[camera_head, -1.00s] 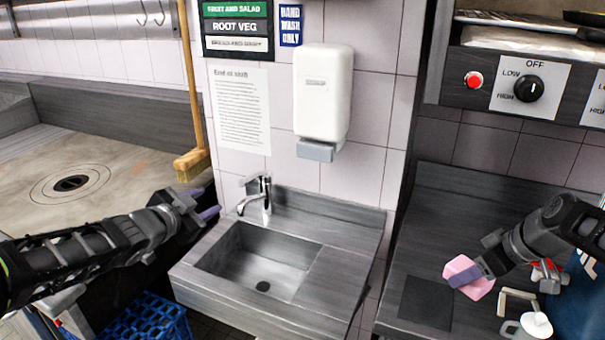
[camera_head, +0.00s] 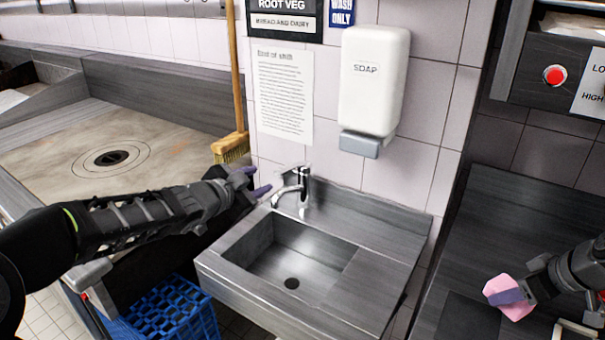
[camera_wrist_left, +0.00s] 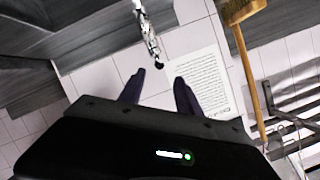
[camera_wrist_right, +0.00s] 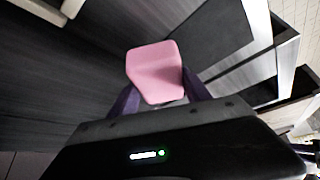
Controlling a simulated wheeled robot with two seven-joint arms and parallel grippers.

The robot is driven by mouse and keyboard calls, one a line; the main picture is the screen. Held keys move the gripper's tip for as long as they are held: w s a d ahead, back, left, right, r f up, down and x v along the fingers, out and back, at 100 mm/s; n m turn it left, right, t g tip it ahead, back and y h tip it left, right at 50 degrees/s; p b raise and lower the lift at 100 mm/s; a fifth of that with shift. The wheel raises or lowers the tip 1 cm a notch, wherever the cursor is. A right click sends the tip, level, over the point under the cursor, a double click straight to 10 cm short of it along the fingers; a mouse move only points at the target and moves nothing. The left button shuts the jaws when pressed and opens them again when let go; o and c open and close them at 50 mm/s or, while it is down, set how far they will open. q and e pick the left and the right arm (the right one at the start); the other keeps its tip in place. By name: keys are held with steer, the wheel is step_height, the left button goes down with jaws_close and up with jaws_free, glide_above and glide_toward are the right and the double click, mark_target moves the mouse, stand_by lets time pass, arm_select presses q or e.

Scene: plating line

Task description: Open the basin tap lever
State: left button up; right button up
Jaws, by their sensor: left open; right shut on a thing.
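The chrome basin tap (camera_head: 303,188) stands at the back left of the steel basin (camera_head: 338,262), its lever (camera_head: 291,169) on top pointing left. The tap also shows in the left wrist view (camera_wrist_left: 147,32), beyond the fingers. My left gripper (camera_head: 255,182) is open and empty, just left of the tap and apart from it; its two purple fingers (camera_wrist_left: 158,88) are spread. My right gripper (camera_head: 524,292) is shut on a pink block (camera_head: 508,297) over the dark counter at right. The block sits between its fingers in the right wrist view (camera_wrist_right: 156,70).
A white soap dispenser (camera_head: 373,85) hangs on the tiled wall above the basin. A broom (camera_head: 236,90) leans left of the paper notice (camera_head: 284,92). A blue crate (camera_head: 170,312) stands low at left. The basin bowl is empty.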

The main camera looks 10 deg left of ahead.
mark_target(275, 175)
arm_select(q)
steer(key=b+x, duration=0.2)
steer(key=x, duration=0.8)
steer(key=shift+d+f, duration=0.1)
arm_select(e)
step_height(275, 175, down, 2)
steer(key=shift+f, duration=0.1)
arm_select(q)
steer(key=shift+w+d+f, duration=0.15)
steer(key=shift+w, duration=0.35)
steer(key=shift+c, duration=0.6)
jaws_close()
